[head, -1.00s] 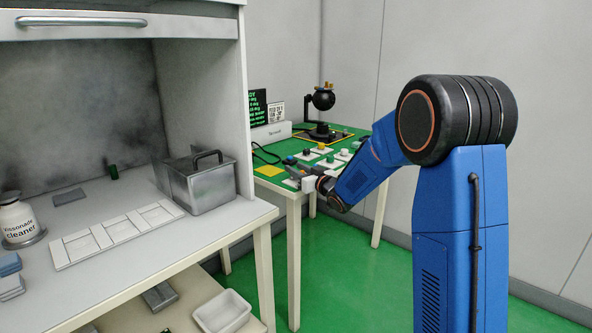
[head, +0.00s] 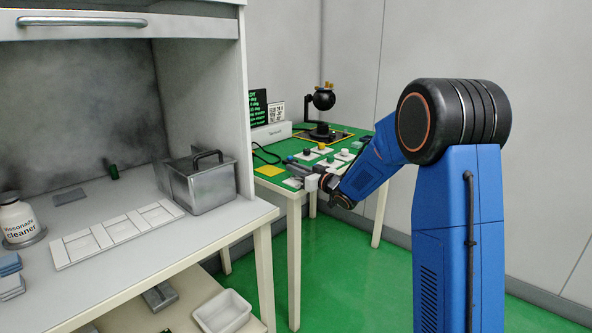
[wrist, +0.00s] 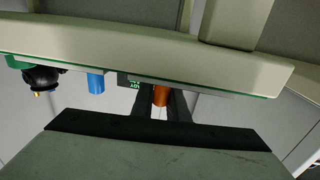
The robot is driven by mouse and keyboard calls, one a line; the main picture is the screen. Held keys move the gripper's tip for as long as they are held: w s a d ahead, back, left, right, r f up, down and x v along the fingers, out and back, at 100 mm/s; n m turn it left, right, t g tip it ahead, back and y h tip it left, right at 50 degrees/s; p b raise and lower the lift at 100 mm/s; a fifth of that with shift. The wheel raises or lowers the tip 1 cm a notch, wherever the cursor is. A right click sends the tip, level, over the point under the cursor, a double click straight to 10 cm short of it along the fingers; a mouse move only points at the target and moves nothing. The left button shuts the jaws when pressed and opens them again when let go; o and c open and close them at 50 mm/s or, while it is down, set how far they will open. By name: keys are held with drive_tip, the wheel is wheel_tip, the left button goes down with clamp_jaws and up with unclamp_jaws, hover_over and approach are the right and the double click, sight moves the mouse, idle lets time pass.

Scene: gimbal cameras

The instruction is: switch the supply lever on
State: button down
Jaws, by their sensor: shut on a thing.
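The wrist view shows an orange handle (wrist: 160,95) between the two dark fingers of my gripper (wrist: 161,104); I take it to be the supply lever. The fingers are shut on it. In the wrist view the bench edge runs across the top, with the handle below it. In the head view my gripper (head: 300,170) is at the near edge of the green-topped bench (head: 268,197). The lever is too small and covered to make out there, and its on or off position cannot be told.
A black gimbal camera (head: 323,100) stands at the bench's back, beside a dark screen with green text (head: 258,108). Several knobs on white plates and a yellow pad (head: 269,170) lie near my gripper. A blue part (wrist: 95,83) shows beside the lever. A workbench with a metal box (head: 205,185) stands left.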

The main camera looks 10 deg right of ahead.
drive_tip(key=shift+n+g+y, duration=0.3)
drive_tip(key=shift+y, duration=0.1)
drive_tip(key=c, duration=1.7)
unclamp_jaws()
drive_tip(key=v, duration=1.7)
drive_tip(key=shift+s+d, duration=0.1)
drive_tip(key=shift+s, duration=0.05)
